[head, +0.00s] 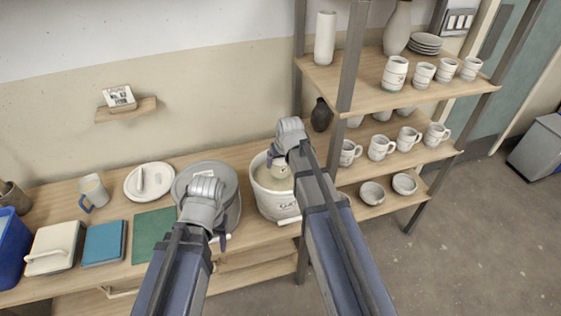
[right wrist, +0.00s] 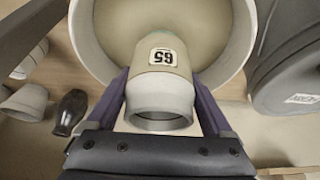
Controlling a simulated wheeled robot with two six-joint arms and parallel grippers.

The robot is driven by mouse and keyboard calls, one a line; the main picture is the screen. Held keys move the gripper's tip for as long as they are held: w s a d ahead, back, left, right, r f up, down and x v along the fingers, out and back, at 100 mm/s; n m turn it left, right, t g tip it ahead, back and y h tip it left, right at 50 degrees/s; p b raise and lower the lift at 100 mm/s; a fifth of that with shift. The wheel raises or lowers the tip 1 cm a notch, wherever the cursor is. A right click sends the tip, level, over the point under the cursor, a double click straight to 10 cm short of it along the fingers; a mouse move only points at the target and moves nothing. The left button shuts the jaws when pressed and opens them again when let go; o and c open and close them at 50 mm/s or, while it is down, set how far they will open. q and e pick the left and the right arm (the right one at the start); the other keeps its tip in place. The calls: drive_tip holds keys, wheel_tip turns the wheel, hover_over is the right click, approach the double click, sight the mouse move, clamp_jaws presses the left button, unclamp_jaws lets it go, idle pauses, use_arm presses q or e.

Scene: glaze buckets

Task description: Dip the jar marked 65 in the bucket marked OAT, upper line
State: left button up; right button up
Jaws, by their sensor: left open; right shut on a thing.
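The jar marked 65 (right wrist: 160,88) is pale, with a grey band near its open mouth. My right gripper (right wrist: 160,80) is shut on it, one finger on each side. The jar is at the mouth of the white bucket (head: 281,202) of beige glaze and also shows in the head view (head: 281,168). The bucket's lettering is small and looks like OAT. I cannot tell how deep the jar's far end is in the glaze, and I cannot make out the lines. My left gripper (head: 213,230) is open, in front of a grey lidded bucket (head: 224,171).
A shelf rack (head: 395,85) with cups, bowls and a vase stands right of the bucket. On the bench are a mug (head: 93,190), a white round lid (head: 149,181), a green mat (head: 151,232) and a blue box (head: 104,243).

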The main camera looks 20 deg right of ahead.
idle(0.4)
wheel_tip(320, 180, up, 8)
drive_tip(key=p, duration=0.7)
drive_tip(key=shift+f+p, duration=0.15)
drive_tip(key=shift+p, duration=0.15)
